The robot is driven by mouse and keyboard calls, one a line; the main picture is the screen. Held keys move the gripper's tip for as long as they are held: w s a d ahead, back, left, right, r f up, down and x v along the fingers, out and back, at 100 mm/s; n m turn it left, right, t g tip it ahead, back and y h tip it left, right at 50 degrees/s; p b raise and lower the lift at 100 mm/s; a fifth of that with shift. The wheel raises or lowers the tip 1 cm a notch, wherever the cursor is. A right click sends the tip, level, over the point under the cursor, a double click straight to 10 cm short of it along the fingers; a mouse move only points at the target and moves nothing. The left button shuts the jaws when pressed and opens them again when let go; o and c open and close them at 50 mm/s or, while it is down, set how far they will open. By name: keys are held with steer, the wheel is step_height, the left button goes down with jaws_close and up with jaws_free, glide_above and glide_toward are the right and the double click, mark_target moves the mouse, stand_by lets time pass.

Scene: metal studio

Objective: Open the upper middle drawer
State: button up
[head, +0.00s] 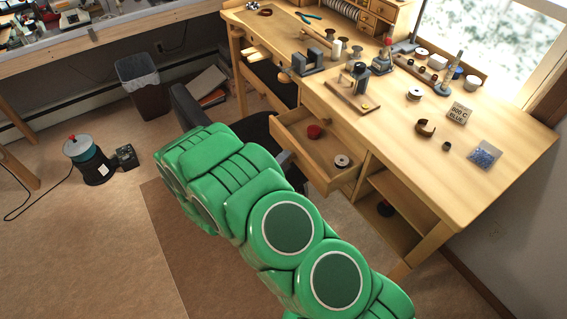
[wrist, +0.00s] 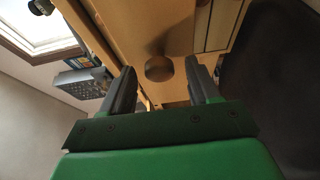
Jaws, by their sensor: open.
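In the head view a wooden drawer (head: 318,163) under the workbench top is pulled out, with a red spool (head: 314,131) and a pale spool (head: 342,161) inside. Whether it is the upper middle drawer I cannot tell for sure. In the wrist view my gripper (wrist: 160,65) is open, its dark fingers apart. A round wooden knob (wrist: 159,70) shows between the fingertips, in front of a wooden face (wrist: 150,20). I cannot tell whether the fingers touch it. In the head view my green arm hides the gripper.
The workbench (head: 505,185) top holds tools, spools and a bag of blue beads (head: 484,154). A dark chair (head: 190,108) stands close by my arm. An open shelf (head: 400,205) is right of the drawer.

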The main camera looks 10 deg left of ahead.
jaws_close()
steer(key=shift+s+a, duration=0.1)
steer(key=s+a, duration=0.6)
steer(key=shift+s+a, duration=0.15)
steer(key=shift+a, duration=0.05)
stand_by(0.4)
jaws_free()
stand_by(0.3)
steer(key=v, duration=0.7)
steer(key=shift+s, duration=0.4)
